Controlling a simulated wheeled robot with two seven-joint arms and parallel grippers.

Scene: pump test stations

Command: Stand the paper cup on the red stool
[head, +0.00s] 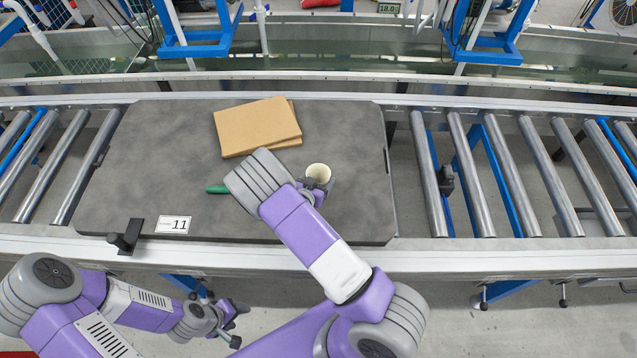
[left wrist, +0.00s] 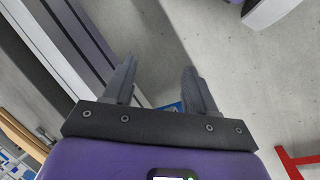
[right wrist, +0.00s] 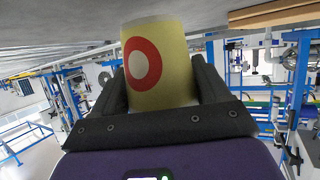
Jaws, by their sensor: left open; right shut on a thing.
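The paper cup (head: 318,172) shows its pale open mouth facing up over the right part of the grey board. In the right wrist view the cup (right wrist: 158,75) is pale yellow with a red ring. My right gripper (head: 320,186) is shut on its side; I cannot tell whether its base touches the board. My left gripper (head: 238,318) is open and empty, low in front of the conveyor, with bare floor between its fingers in the left wrist view (left wrist: 158,85). A red frame-like part (left wrist: 300,162) shows at that view's lower right; I cannot tell if it is the red stool.
The grey board (head: 150,170) lies on the roller conveyor (head: 500,170). Flat cardboard pieces (head: 255,125) lie behind my right arm. A green object (head: 217,189) is partly hidden by it. A black bracket (head: 127,237) stands at the front edge near the label (head: 173,224).

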